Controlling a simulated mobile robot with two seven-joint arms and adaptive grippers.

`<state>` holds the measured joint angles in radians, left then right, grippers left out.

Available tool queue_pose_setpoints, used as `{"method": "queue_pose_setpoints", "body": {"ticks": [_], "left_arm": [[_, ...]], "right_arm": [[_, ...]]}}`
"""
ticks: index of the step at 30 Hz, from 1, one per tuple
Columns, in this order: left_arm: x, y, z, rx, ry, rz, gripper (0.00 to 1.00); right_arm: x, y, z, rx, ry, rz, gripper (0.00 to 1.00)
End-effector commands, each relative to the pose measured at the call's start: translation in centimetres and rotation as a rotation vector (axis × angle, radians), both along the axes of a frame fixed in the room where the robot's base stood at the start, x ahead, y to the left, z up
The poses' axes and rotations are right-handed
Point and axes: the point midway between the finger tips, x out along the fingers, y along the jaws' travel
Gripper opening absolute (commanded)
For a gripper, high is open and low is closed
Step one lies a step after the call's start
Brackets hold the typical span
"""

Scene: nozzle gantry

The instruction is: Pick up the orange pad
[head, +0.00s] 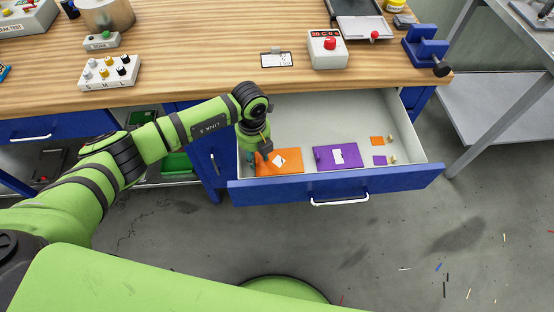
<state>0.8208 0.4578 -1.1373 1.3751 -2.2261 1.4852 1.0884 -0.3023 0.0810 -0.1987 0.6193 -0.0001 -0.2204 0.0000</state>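The orange pad (293,155) lies flat in the left front part of the open drawer, with a white patch on its top. My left gripper (262,154) points down into the drawer at the pad's left end and hides part of it. Its fingers are small and dark here, so I cannot tell whether they are open or shut, or whether they touch the pad. My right gripper is not in view.
A purple pad (350,156) lies to the right, with a small orange square (377,141) and a small purple square (379,160) beyond it. The drawer's blue front (400,181) and walls surround them. The wooden worktop (200,60) overhangs behind.

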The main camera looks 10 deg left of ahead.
Motion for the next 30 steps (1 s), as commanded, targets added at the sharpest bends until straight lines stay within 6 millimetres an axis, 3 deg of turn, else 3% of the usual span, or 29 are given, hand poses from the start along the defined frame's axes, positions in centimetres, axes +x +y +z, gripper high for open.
{"method": "queue_pose_setpoints", "body": {"ticks": [2, 4, 5, 21, 26, 30], "left_arm": [[0.0, 0.0, 0.0, 0.000, 0.000, 0.000, 0.32], [0.0, 0.0, 0.0, 0.000, 0.001, 0.000, 0.04], [0.0, 0.0, 0.0, 0.000, 0.001, 0.000, 0.00], [0.1, 0.0, 0.4, -0.002, -0.001, 0.001, 0.00], [0.1, 0.0, 1.8, -0.001, -0.002, 0.001, 0.00], [0.1, 0.0, 4.1, -0.002, -0.005, -0.001, 0.00]], "right_arm": [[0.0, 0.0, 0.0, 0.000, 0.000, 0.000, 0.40], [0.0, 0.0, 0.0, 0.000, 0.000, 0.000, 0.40], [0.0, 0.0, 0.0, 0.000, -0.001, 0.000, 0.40], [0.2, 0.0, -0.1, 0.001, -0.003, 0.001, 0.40], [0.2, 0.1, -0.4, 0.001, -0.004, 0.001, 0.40], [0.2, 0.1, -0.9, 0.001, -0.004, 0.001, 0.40]]}}
